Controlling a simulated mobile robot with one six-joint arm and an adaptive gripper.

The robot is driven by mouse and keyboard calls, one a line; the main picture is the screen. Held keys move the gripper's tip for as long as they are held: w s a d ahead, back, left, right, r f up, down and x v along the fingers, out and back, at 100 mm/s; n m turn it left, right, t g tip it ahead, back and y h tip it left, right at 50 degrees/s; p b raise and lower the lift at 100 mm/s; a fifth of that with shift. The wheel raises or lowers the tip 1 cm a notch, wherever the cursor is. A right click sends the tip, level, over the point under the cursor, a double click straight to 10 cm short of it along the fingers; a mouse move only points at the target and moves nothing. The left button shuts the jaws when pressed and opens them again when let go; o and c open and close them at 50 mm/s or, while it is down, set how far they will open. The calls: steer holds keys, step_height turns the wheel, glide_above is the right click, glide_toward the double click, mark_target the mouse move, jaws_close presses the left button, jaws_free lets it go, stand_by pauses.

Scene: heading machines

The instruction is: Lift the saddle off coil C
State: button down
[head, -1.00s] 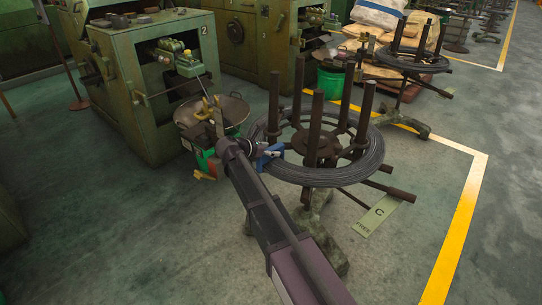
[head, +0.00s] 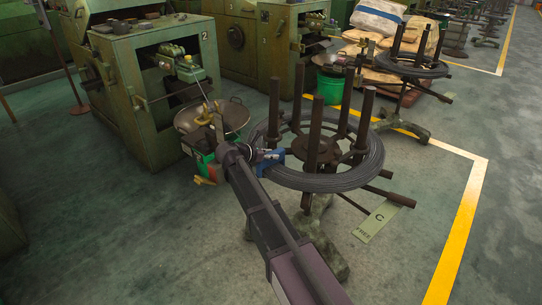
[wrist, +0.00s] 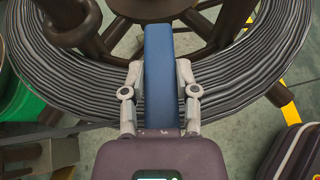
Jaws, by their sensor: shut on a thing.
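The saddle (head: 272,160) is a small blue block at the left rim of coil C (head: 345,180). In the wrist view the saddle (wrist: 159,70) is a blue bar lying across the dark wire strands of the coil (wrist: 85,85). My gripper (wrist: 160,92) has one finger on each side of the saddle and is shut on it. In the head view my gripper (head: 257,157) reaches the saddle from the left. The saddle's underside is hidden, so I cannot tell whether it touches the wire.
Upright posts (head: 314,135) of the coil stand rise close to my gripper. A pan (head: 232,117) over a green bucket and machine 2 (head: 150,95) stand at left. Open floor (head: 110,240) lies at the lower left.

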steer(key=shift+r+p, duration=1.6)
steer(key=shift+r, duration=0.15)
steer(key=s+a, duration=0.2)
steer(key=s, duration=0.5)
steer(key=s+a+r+p, duration=0.1)
steer(key=s+a, duration=0.1)
steer(key=s, duration=0.6)
steer(key=shift+s+a+r, duration=0.15)
steer(key=shift+a, duration=0.1)
